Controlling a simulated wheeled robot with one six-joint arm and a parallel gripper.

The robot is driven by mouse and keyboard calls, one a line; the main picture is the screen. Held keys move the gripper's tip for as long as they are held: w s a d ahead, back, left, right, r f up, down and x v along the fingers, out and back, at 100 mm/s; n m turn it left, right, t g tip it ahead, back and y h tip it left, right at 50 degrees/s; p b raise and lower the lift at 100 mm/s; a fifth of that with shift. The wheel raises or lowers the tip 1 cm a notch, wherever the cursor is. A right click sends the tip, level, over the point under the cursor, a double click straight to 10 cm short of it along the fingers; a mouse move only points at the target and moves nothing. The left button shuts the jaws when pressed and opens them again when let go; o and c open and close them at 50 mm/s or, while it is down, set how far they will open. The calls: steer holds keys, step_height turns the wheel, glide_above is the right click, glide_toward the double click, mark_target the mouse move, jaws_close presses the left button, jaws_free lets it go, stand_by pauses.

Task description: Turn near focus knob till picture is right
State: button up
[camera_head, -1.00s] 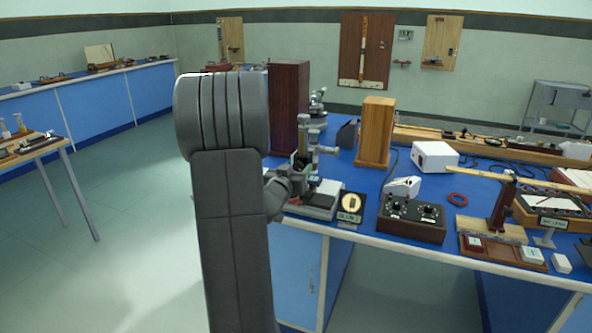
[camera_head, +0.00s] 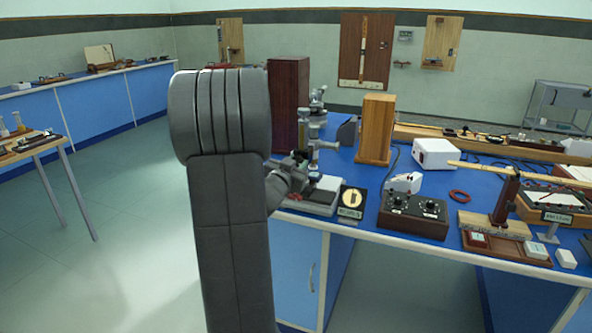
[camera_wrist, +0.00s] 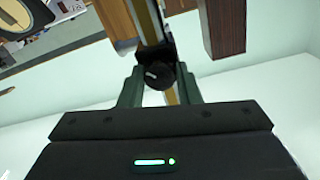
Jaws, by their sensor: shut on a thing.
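The microscope (camera_head: 313,147) stands near the front edge of the blue bench, partly hidden behind my arm in the head view. My gripper (camera_wrist: 160,80) is shut on a small black focus knob (camera_wrist: 159,75) with a pale mark on its face. Its two green fingers lie on either side of the knob. In the head view my gripper (camera_head: 296,170) is at the microscope's near side, and the fingertips are too small to make out. The round cream picture (camera_head: 352,197) on a black card stands right of the microscope; its sharpness is too small to judge.
A wooden block (camera_head: 376,130) and a dark tall box (camera_head: 289,105) stand behind. A white box (camera_head: 435,153) is farther right. The floor (camera_head: 125,225) left of the bench is clear.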

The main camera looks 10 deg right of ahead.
steer(key=m+b, duration=0.4)
steer(key=m, duration=0.2)
steer(key=shift+f+b, duration=0.2)
steer(key=shift+b, duration=0.1)
steer(key=m+b, duration=0.3)
steer(key=m, duration=0.2)
steer(key=shift+r, duration=0.15)
steer(key=shift+m, duration=0.4)
steer(key=o, duration=1)
steer(key=p+v, duration=0.1)
steer(key=v, duration=1.3)
steer(key=shift+w, duration=0.1)
